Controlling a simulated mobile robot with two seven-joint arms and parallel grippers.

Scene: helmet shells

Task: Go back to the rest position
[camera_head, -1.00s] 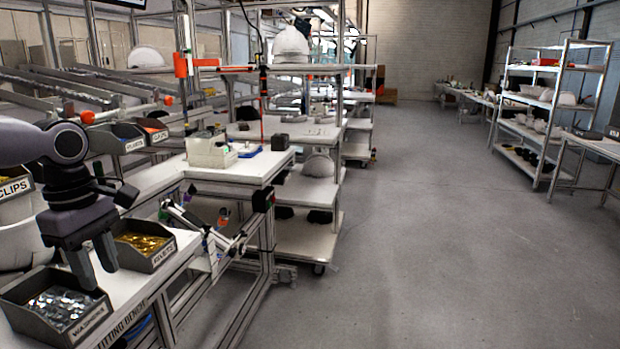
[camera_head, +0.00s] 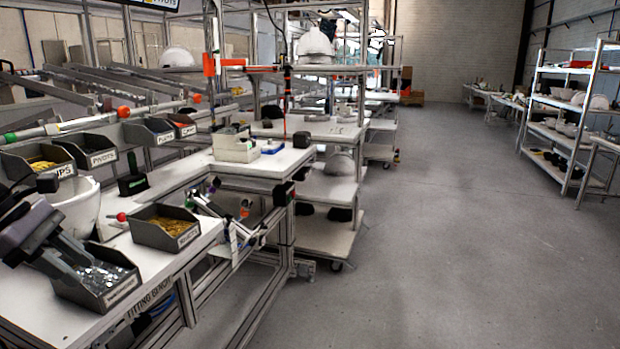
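My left gripper (camera_head: 62,248) is at the left edge, tilted over the white fitting bench (camera_head: 45,315). It overlaps the back left part of the grey washers bin (camera_head: 105,295), which holds shiny silver pieces. I see nothing held in it, but its finger gap is not clear from this angle. Most of my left arm is out of the picture. My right gripper is not in view.
A bin of brass-coloured rivets (camera_head: 168,229) stands on the bench, right of the gripper. Behind it are a white helmet shell (camera_head: 80,203), a clips bin (camera_head: 50,165) and a pivots bin (camera_head: 92,150). The floor (camera_head: 430,260) to the right is clear.

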